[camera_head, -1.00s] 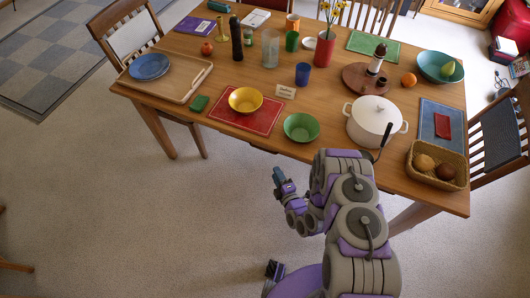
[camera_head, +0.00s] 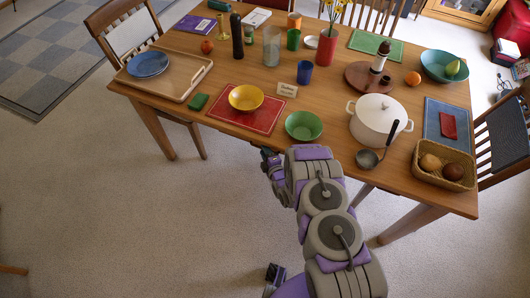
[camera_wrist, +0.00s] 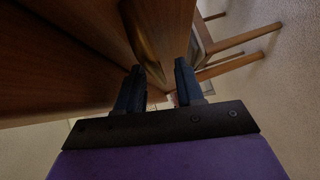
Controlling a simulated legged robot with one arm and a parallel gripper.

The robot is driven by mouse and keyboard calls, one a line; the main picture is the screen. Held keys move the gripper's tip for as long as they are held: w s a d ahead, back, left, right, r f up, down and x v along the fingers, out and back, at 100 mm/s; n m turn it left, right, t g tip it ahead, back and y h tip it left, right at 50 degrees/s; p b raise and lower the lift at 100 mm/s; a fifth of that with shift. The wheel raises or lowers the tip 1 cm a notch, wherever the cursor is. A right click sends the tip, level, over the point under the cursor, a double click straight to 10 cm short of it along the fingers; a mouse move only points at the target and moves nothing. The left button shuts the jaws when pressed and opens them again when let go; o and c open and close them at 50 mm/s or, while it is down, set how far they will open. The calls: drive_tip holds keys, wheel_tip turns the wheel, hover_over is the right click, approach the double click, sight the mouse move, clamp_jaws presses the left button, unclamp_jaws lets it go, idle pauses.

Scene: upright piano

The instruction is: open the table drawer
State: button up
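The wooden table (camera_head: 330,105) stands ahead of me. My gripper (camera_head: 266,154) is at its front edge, below the tabletop, and partly hidden by my arm. In the wrist view, my gripper (camera_wrist: 158,72) has two dark fingers spread apart with a gap between them. A brassy, bar-like strip (camera_wrist: 146,48), which looks like the drawer handle, lies just ahead of the fingertips, in line with the gap. Dark wood panels (camera_wrist: 65,50) of the table fill the left of that view. The drawer front is hidden in the head view, and whether the strip touches a finger cannot be told.
A yellow bowl (camera_head: 246,97), a green bowl (camera_head: 303,126), a white pot (camera_head: 376,120) with a ladle (camera_head: 370,157) and a basket (camera_head: 443,164) stand near the table's front edge. Chair legs (camera_wrist: 235,50) show in the wrist view. The floor (camera_head: 130,220) at left is clear.

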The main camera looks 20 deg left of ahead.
drive_tip(key=shift+c, duration=0.2)
clamp_jaws()
drive_tip(key=shift+s, duration=0.1)
idle(0.4)
